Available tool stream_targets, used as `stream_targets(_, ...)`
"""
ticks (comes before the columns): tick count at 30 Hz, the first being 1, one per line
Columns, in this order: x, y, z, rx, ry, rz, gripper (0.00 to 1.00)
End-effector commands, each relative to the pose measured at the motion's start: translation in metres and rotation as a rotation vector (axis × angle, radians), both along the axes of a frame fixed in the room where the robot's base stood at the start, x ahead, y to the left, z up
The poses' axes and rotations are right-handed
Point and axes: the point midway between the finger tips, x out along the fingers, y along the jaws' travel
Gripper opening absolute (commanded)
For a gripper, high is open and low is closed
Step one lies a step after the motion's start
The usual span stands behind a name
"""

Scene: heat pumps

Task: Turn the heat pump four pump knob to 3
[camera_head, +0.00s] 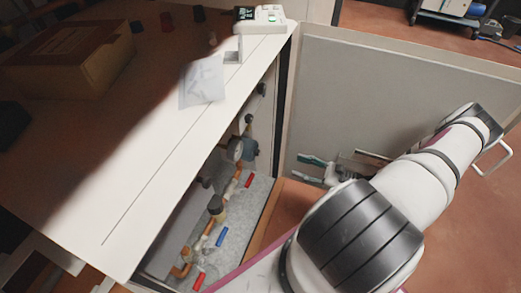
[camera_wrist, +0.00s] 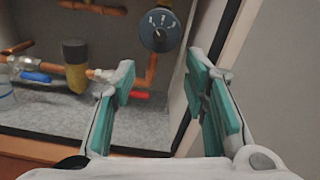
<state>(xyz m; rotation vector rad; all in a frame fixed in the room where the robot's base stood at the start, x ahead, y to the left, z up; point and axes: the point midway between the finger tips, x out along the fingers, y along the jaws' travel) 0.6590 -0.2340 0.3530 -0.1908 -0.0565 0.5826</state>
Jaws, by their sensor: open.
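A round dark knob (camera_wrist: 160,25) with white numerals, seemingly 1 to 3, shows at the top of the wrist view. Its setting cannot be read for certain, and no label shows which pump it belongs to. My gripper (camera_wrist: 161,66) is open and empty, with teal pads on both fingers. The knob lies ahead of the gap between the fingertips, apart from them. In the head view my gripper (camera_head: 306,168) is beside the open cabinet front, right of the pipework. Several dark knobs and fittings show inside the cabinet there, too small to read.
The open cabinet door (camera_head: 370,95) stands behind and right of my arm. Copper pipes (camera_wrist: 25,60) with a red handle (camera_wrist: 138,95) and a blue handle (camera_wrist: 35,76) run inside the cabinet. A dark cabinet edge (camera_wrist: 205,75) lies behind the right finger.

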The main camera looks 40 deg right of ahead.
Motion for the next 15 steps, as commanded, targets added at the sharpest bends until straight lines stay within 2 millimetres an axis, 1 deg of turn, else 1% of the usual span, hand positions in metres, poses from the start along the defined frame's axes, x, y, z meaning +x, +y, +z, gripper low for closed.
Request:
stream_targets(5, 0.015, 0.011, -0.001, 0.002, -0.003, 0.003, 0.41)
stream_targets(15, 0.070, 0.048, -0.002, 0.003, -0.002, 0.004, 0.41)
